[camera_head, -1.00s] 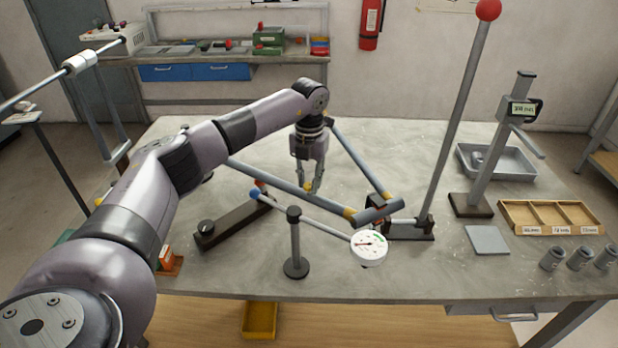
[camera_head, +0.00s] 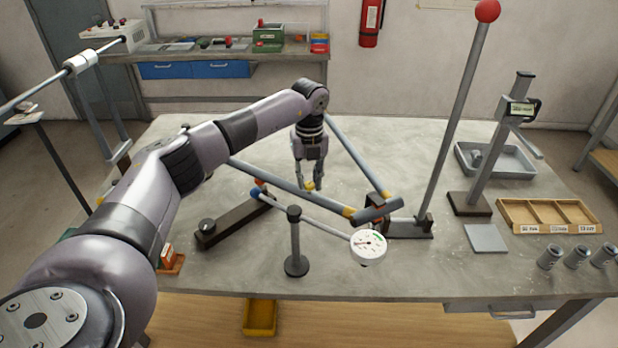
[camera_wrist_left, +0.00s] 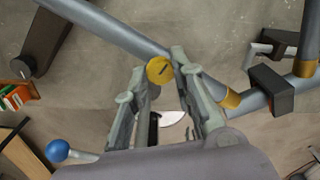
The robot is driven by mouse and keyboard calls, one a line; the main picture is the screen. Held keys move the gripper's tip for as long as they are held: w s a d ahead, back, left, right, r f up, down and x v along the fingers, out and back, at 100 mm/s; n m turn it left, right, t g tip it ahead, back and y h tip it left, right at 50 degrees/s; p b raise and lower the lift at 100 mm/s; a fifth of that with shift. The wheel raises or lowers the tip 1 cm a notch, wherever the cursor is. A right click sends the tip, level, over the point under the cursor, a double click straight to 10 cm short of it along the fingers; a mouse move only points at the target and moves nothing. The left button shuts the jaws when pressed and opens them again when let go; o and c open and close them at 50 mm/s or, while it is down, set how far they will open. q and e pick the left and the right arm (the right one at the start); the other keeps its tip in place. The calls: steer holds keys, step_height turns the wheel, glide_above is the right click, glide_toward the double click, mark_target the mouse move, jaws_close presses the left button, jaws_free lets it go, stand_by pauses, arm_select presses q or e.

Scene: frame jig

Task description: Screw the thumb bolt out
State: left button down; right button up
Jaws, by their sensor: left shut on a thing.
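The thumb bolt (camera_head: 310,187) is a small yellow head on the long grey frame tube (camera_head: 265,175). In the left wrist view the bolt (camera_wrist_left: 160,70) shows as a round yellow disc with a dark slot. My left gripper (camera_head: 308,184) points down at the bolt from above, with its fingertips on either side of the head. In the left wrist view my left gripper (camera_wrist_left: 163,72) is shut on the bolt. The bolt's shank is hidden. My right gripper is in neither view.
A dial gauge (camera_head: 368,246) and a black post (camera_head: 296,242) stand in front of the tube. A tall lever with a red ball (camera_head: 487,10) rises to the right. A wooden divided tray (camera_head: 552,213) lies at the right. The bench behind the gripper is mostly clear.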

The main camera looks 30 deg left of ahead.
mark_target(309, 184)
arm_select(q)
steer(key=shift+f, duration=0.1)
stand_by(0.3)
steer(key=c, duration=1.3)
jaws_free()
steer(key=shift+c, duration=0.2)
step_height(309, 184, up, 12)
